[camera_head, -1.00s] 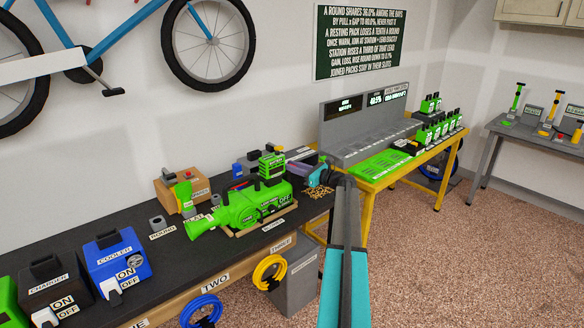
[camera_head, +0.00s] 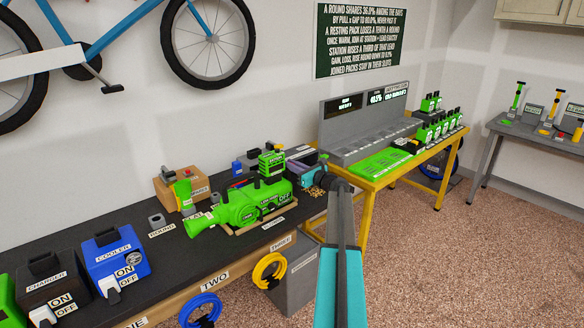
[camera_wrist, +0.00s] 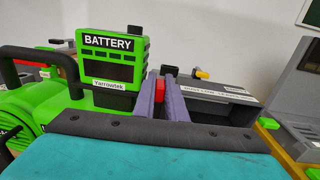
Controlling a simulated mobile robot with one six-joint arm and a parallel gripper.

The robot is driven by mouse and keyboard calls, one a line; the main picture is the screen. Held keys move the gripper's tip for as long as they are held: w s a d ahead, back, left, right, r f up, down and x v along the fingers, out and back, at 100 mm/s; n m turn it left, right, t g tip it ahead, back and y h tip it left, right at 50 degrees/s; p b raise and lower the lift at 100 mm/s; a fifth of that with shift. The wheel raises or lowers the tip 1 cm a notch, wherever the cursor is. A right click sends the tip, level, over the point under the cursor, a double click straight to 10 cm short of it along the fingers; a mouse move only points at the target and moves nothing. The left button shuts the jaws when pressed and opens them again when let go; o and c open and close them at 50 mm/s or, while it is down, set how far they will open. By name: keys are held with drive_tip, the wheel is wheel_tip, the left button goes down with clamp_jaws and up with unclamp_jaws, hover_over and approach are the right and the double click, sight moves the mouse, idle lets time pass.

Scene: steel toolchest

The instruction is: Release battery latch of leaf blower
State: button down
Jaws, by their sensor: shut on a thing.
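The green leaf blower (camera_head: 240,206) lies on the black bench, its nozzle to the left. Its green battery (camera_head: 271,161) stands upright at its rear; the wrist view shows this battery (camera_wrist: 112,65) with a "BATTERY" label, and part of the blower body (camera_wrist: 30,110) at left. My gripper (camera_wrist: 164,84) has its two grey-purple fingers close together, just right of the battery. A small red piece (camera_wrist: 160,84), apparently the latch, shows between the fingers, and they are shut on it. In the head view the fingertips are too small to make out clearly.
A blue cooler (camera_head: 115,258) and a black charger (camera_head: 52,285) stand at the bench's left. A yellow table (camera_head: 372,178) with a grey station (camera_head: 365,128) and several green packs is at right.

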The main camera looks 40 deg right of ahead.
drive_tip(key=shift+a+m+h, duration=0.1)
drive_tip(key=shift+m+h, duration=0.4)
drive_tip(key=shift+h, duration=0.3)
drive_tip(key=c, duration=2.1)
unclamp_jaws()
drive_tip(key=shift+s, duration=0.1)
drive_tip(key=s+b, duration=0.1)
drive_tip(key=s, duration=0.3)
drive_tip(key=s+b, duration=0.1)
drive_tip(key=s, duration=0.4)
drive_tip(key=s+a+b, duration=0.1)
drive_tip(key=s, duration=0.3)
drive_tip(key=shift+s+a, duration=0.1)
drive_tip(key=shift+s, duration=0.25)
